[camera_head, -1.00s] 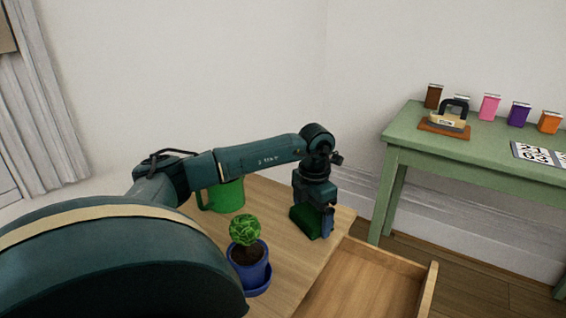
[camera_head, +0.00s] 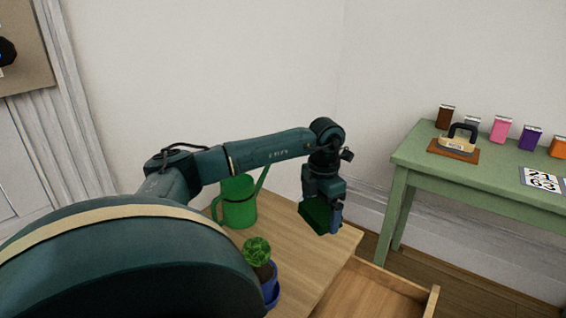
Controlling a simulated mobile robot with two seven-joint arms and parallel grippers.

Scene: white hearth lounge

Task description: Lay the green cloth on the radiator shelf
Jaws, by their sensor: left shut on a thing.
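My left gripper (camera_head: 322,207) points down above the right back part of a wooden cabinet top. It is shut on a dark green folded thing, which looks like the green cloth (camera_head: 316,214). The gripper covers part of it, and I cannot tell whether it touches the wood. No radiator shelf can be made out in this view. My right gripper is not in view.
A green watering can (camera_head: 238,205) and a potted plant in a blue pot (camera_head: 262,265) stand on the wooden top (camera_head: 295,250). An open drawer (camera_head: 375,295) juts out at the front right. A green table (camera_head: 470,170) with several small coloured packets stands at right.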

